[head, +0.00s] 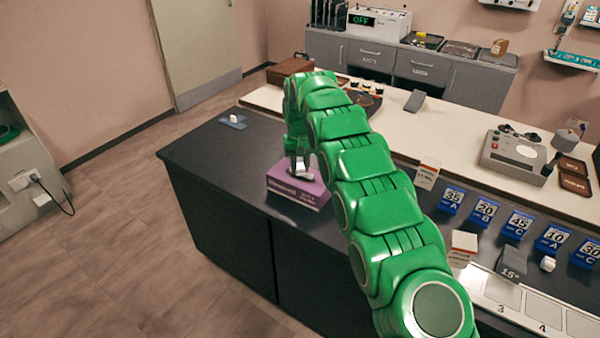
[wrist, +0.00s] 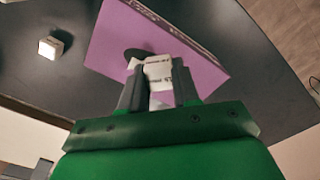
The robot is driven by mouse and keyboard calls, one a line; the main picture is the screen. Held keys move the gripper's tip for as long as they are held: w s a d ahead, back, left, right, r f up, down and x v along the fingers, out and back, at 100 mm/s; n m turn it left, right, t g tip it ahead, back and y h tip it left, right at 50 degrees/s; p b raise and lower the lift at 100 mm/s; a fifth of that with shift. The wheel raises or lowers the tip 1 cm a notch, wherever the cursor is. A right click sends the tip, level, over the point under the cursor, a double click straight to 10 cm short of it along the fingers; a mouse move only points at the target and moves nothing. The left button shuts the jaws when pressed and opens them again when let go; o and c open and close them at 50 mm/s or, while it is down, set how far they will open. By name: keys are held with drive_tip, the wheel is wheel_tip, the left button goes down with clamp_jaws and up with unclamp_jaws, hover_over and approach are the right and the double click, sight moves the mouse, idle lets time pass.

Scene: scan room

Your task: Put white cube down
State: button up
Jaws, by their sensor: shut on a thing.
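My green arm reaches out over the dark counter in the head view. My gripper (head: 298,167) points down over a purple box (head: 296,190) near the counter's front edge. In the wrist view, the grey fingers are shut on a white cube (wrist: 158,75) with small dark print on it. The cube is over the purple box's top face (wrist: 110,35), with a dark round patch beside it. I cannot tell whether the cube touches the box.
A pale bench (head: 400,122) runs behind.

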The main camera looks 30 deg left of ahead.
sight(300, 165)
drive_tip(key=shift+w+f, duration=0.1)
drive_tip(key=shift+f, duration=1.55)
drive_tip(key=o, duration=1)
drive_tip(key=shift+f, duration=0.1)
wheel_tip(300, 165, up, 11)
drive_tip(key=shift+a+r, duration=0.1)
drive_tip(key=shift+r, duration=0.45)
drive_tip(key=shift+r, duration=0.1)
